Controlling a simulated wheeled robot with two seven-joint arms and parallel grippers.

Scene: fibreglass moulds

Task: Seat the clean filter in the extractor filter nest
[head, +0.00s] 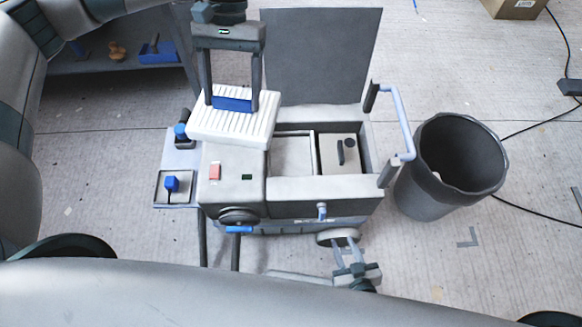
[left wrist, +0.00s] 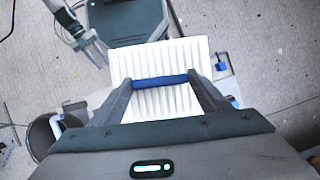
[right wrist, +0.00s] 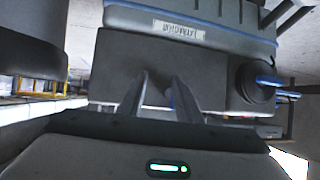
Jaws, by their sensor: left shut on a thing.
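The clean filter (head: 250,128) is a white pleated panel with a blue grip bar (head: 232,104). My left gripper (head: 232,100) is shut on that bar and holds the filter over the left part of the extractor (head: 325,188). The filter also shows in the left wrist view (left wrist: 150,57), with the bar between the fingers. The extractor's open recess (head: 292,155) is to the right of the filter and looks empty; its far-left part is hidden. My right gripper (head: 347,248) is open and empty, low in front of the extractor; its fingers show apart in the right wrist view (right wrist: 162,90).
The extractor's dark lid (head: 322,55) stands open behind. A panel with a dark handle (head: 345,152) fills the right compartment. A blue-grey bar (head: 398,115) rises at the right side. A grey bin (head: 430,200) stands to the right. A side shelf with a blue knob (head: 171,184) is at left.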

